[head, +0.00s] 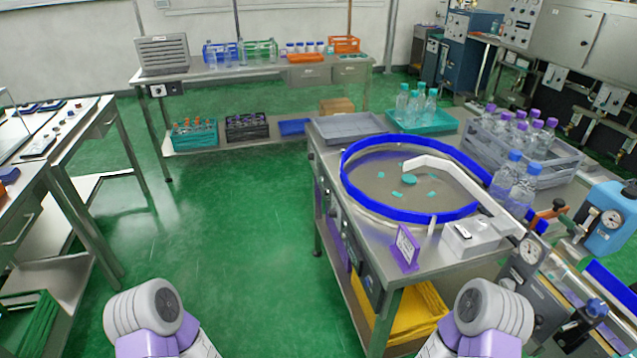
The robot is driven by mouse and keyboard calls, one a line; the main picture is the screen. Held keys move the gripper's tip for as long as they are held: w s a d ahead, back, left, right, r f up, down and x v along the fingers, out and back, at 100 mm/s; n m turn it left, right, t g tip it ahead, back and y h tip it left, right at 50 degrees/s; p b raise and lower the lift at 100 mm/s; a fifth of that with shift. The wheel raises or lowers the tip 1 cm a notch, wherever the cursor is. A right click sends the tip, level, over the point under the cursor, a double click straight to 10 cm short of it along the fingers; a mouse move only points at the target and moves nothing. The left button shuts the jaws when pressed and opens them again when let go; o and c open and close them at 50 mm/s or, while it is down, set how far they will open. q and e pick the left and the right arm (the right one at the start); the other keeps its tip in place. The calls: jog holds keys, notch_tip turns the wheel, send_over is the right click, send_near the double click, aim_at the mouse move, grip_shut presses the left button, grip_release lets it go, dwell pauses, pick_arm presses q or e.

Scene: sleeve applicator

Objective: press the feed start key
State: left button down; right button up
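The feed start key cannot be picked out by a readable label. A steel machine table (430,262) stands right of centre, with a round turntable (385,170) inside a blue rim on top. Its front side carries small dark control panels; one control panel (367,280) sits near the front corner, with details too small to read. A purple sign (405,246) stands at the top edge above it. Parts of my two arms show at the bottom left and bottom right, but neither gripper is visible.
Bottles with purple caps stand in a grey crate (560,172) at the right. A gauge (530,249) and fittings are at the right front. Yellow material (418,312) lies on the table's lower shelf. The green floor (235,240) is clear between this table and the left bench (50,150).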

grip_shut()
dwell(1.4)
